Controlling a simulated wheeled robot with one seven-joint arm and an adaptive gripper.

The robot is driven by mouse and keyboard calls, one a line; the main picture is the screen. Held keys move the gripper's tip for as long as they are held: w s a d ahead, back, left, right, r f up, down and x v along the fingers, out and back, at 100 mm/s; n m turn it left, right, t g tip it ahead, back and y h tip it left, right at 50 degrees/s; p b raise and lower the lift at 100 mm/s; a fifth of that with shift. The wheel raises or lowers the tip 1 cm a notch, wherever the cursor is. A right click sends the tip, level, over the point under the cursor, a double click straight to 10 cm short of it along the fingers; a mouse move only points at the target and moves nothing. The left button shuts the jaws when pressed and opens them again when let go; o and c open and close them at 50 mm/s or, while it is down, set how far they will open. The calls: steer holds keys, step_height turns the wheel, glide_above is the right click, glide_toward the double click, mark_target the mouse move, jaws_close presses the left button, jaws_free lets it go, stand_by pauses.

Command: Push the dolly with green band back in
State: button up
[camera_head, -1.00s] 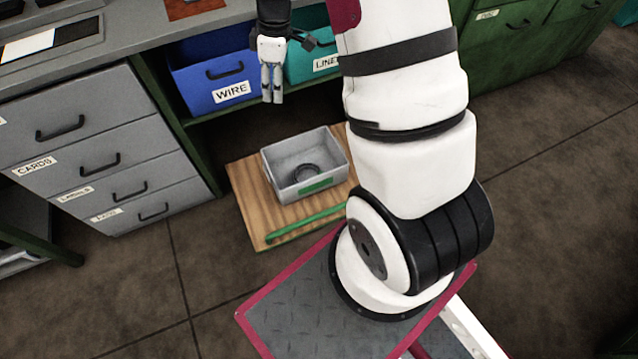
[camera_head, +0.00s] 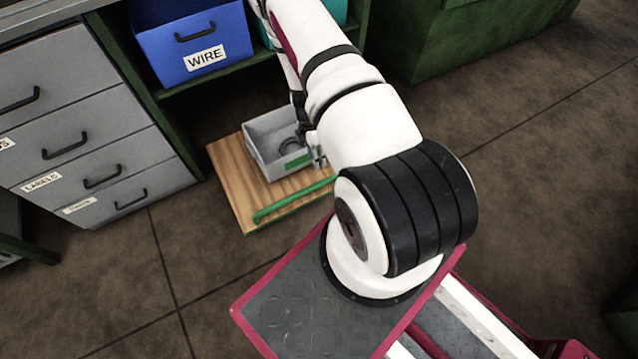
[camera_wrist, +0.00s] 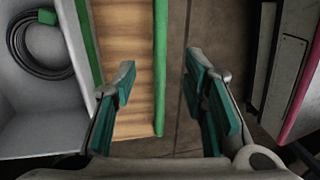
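The dolly (camera_head: 229,172) is a low wooden board on the floor beneath the bench, with a green band (camera_head: 290,205) along its front edge. A grey bin (camera_head: 257,155) with a green label stands on it. My gripper (camera_head: 318,158) is low beside the bin's front right, partly hidden by my arm. In the wrist view my gripper (camera_wrist: 160,72) is open and empty, its two teal-padded fingers apart. The green band (camera_wrist: 160,60) appears between the fingertips there, with the wood (camera_wrist: 125,40) on the left. I cannot tell whether a finger touches the board.
A dark coil (camera_wrist: 35,50) lies in the bin. Grey drawers (camera_head: 90,130) stand left of the dolly. A blue WIRE bin (camera_head: 195,45) sits on the shelf above, and a green cabinet (camera_head: 450,40) stands at the back right. The floor left of my base is clear.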

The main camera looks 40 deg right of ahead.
steer(key=f+b, duration=0.1)
steer(key=f, duration=0.3)
steer(key=s+f+b, duration=0.1)
steer(key=f, duration=0.3)
steer(key=s+f+b, duration=0.1)
steer(key=f+b, duration=0.1)
steer(key=f, duration=0.3)
steer(key=shift+s+a, duration=0.2)
steer(key=shift+a, duration=0.15)
jaws_close()
